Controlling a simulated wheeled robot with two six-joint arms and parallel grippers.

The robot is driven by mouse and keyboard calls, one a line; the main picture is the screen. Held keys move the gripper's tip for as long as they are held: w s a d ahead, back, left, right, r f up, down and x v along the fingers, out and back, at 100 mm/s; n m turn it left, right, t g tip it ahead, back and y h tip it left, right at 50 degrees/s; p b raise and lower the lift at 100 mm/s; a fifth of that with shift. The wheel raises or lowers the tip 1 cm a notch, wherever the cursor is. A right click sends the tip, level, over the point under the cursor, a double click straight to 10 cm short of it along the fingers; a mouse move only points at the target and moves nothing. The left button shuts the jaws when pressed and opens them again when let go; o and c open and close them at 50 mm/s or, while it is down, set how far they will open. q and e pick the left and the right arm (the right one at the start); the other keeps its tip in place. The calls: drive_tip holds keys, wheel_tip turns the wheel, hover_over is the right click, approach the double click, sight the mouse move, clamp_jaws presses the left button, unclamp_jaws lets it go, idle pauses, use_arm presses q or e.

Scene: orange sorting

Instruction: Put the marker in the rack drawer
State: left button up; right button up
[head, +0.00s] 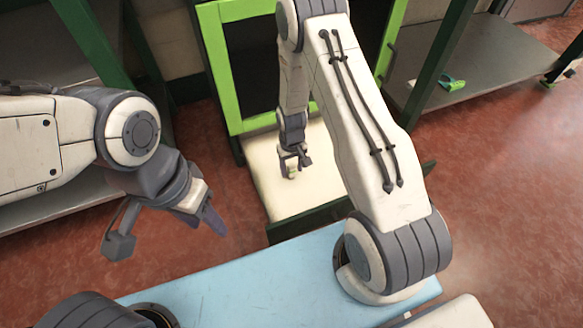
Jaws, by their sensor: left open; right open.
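The rack drawer (268,196) is pulled out at the lower front of a green-framed rack, its pale inside showing. My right gripper (294,163) hangs over the drawer, pointing down with its jaws open. A small yellowish-green thing (291,173) shows at its fingertips, over the drawer floor. It may be the marker, but it is too small to be sure, and I cannot tell if it touches the drawer floor. My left gripper (212,217) is open and empty over the red floor, left of the drawer.
The green rack frame (232,90) stands behind the drawer. A grey shelf (470,75) at the right holds a green object (452,84). More grey shelving (60,190) stands at the left. My blue top is in front. Red floor lies open at the right.

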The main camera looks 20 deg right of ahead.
sight(292, 167)
wheel_tip(292, 167, up, 11)
drive_tip(key=p, duration=0.7)
drive_tip(key=s+a+r+n, duration=0.25)
drive_tip(key=a+r, duration=0.25)
drive_tip(key=r, duration=0.4)
drive_tip(key=s+a+r+n, duration=0.1)
drive_tip(key=s+a+r, duration=0.3)
drive_tip(key=a+r, duration=0.3)
drive_tip(key=s+a+r+n, duration=0.1)
drive_tip(key=s+r, duration=0.5)
drive_tip(key=s, duration=0.2)
drive_tip(key=s+a+r+n+y, duration=0.1)
drive_tip(key=s+r+n, duration=0.1)
drive_tip(key=s+r, duration=0.4)
drive_tip(key=s, duration=0.3)
drive_tip(key=shift+s+p, duration=0.2)
drive_tip(key=shift+p, duration=0.2)
drive_tip(key=shift+r, duration=0.1)
wheel_tip(292, 167, up, 49)
drive_tip(key=p, duration=4.9)
